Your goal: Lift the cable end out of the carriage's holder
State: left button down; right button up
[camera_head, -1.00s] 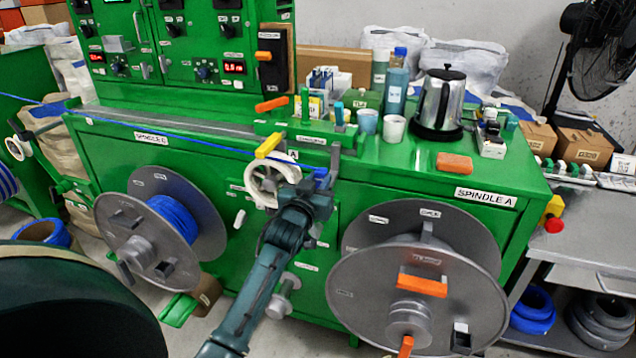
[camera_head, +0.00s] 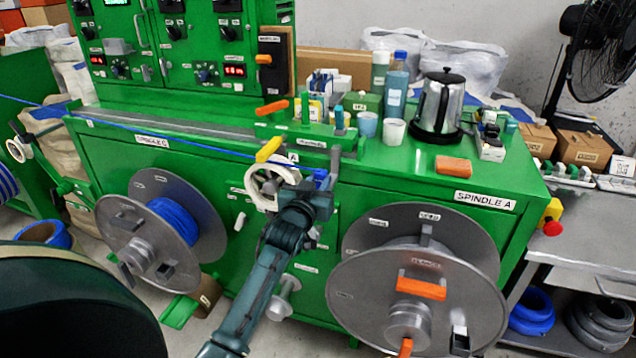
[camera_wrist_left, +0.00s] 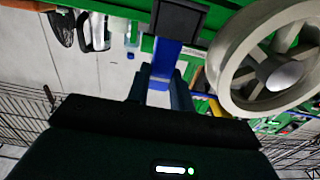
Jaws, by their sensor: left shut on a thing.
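The blue cable (camera_head: 185,136) runs from the left edge along the green machine's front rail to the carriage (camera_head: 312,143). Its blue end (camera_head: 320,174) shows just below the carriage, at my left gripper (camera_head: 318,186). In the left wrist view the blue end (camera_wrist_left: 166,56) lies between the fingers of the left gripper (camera_wrist_left: 160,85), which is shut on it. The blue piece reaches up to a dark block (camera_wrist_left: 180,18), which looks like the holder. I cannot tell whether the end is still seated there. My right gripper is not in view.
A pale wheel (camera_head: 264,186) stands left of the gripper, close beside it in the wrist view (camera_wrist_left: 262,75). A yellow handle (camera_head: 268,150) is above it. A reel with blue cable (camera_head: 172,222) hangs left, a large grey reel (camera_head: 375,290) right. Bottles and a kettle (camera_head: 437,105) stand on top.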

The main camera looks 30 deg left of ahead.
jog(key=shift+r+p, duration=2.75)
